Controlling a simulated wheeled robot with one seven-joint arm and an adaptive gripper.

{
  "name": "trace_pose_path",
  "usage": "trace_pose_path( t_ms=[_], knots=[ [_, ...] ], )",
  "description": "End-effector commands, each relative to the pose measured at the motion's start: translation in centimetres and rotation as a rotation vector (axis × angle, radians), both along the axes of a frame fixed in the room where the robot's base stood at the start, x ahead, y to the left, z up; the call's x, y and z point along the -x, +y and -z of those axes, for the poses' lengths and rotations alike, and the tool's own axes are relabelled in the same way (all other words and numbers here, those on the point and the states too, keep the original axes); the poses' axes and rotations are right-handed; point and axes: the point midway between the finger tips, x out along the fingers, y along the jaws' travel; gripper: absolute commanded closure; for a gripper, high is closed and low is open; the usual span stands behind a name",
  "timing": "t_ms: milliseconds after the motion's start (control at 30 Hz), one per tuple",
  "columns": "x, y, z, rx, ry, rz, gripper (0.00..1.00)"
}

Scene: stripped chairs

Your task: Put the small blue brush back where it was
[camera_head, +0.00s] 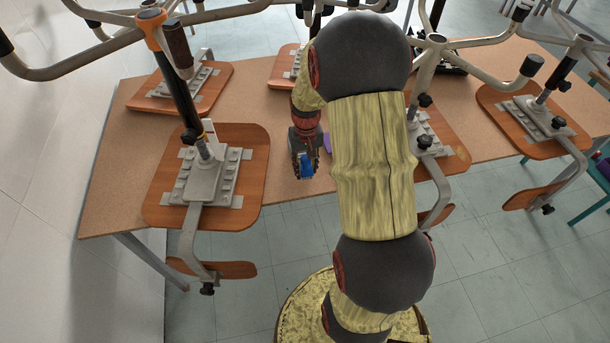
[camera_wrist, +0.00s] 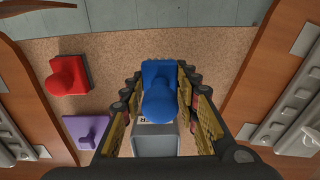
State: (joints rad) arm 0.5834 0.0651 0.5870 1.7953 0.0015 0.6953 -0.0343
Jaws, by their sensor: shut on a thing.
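The small blue brush (camera_wrist: 162,92) is between the two fingers of my gripper (camera_wrist: 160,84) in the wrist view, its rounded handle toward the camera and its block end beyond. My gripper (camera_head: 304,146) is shut on it. In the head view the brush (camera_head: 307,167) shows as a blue patch at the gripper's tip, over the table's front edge region. I cannot tell whether it touches the table.
A red brush-like thing (camera_wrist: 68,78) and a purple one (camera_wrist: 86,130) lie to the left. A grey box (camera_wrist: 155,140) is close by the brush. Upturned chairs with wooden seats (camera_head: 250,180) flank the gap on the brown table (camera_head: 115,190).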

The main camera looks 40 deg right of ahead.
Motion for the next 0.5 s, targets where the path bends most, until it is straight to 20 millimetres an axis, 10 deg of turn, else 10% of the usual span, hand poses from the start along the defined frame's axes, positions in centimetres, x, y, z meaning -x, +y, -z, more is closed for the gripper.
trace_pose_path(
  t_ms=[500],
  knots=[
    [-1.0,-0.6,4.4,0.001,-0.002,0.0,0.93]
  ],
)
